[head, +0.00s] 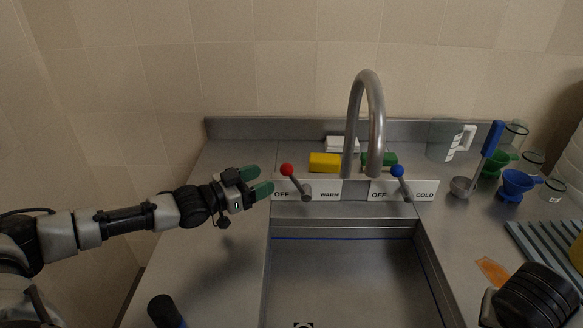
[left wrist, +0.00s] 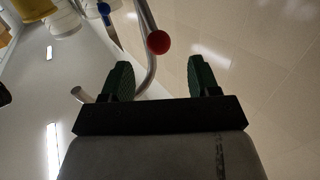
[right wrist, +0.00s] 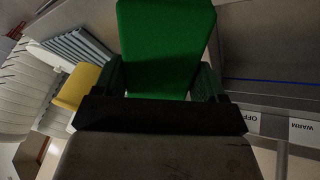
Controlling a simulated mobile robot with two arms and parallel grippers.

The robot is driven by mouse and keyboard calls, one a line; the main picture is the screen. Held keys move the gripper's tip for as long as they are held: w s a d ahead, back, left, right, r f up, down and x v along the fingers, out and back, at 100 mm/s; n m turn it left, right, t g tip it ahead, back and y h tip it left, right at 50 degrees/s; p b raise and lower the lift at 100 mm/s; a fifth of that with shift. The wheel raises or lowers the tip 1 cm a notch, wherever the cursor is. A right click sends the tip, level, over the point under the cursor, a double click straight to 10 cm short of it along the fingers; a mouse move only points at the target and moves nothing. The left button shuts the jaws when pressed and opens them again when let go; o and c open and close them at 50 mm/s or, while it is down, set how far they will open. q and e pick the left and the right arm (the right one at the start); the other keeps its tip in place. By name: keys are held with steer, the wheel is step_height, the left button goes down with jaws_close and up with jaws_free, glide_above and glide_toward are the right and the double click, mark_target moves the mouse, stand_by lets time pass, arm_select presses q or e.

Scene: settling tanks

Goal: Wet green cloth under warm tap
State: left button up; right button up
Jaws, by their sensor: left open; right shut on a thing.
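My left gripper (head: 266,181) is open and empty, just left of the red-knobbed lever (head: 287,170) of the warm tap. In the left wrist view the red knob (left wrist: 159,41) shows beyond the gap between its fingers. The lever leans left, towards the OFF mark. The curved metal spout (head: 367,105) rises behind the sink, with no water visible below it. My right gripper (right wrist: 162,82) is shut on the green cloth (right wrist: 166,40), which looks flat and stiff. In the head view its fingers and the cloth are out of sight.
The sink basin (head: 350,280) looks empty. The blue-knobbed cold lever (head: 398,171) also leans towards OFF. Yellow (head: 325,162), white (head: 341,144) and green (head: 379,158) blocks lie behind the panel. A jug (head: 441,140), funnels and a ridged rack (head: 545,245) crowd the right counter.

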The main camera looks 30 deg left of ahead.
mark_target(292, 167)
arm_select(q)
steer(key=p+x, duration=0.1)
steer(key=x, duration=0.8)
steer(key=shift+w+d+r, duration=0.1)
steer(key=shift+d, duration=0.1)
arm_select(e)
steer(key=shift+r, duration=0.9)
arm_select(q)
steer(key=shift+c, duration=0.4)
jaws_close()
steer(key=shift+p, duration=0.3)
arm_select(e)
steer(key=shift+r, duration=0.1)
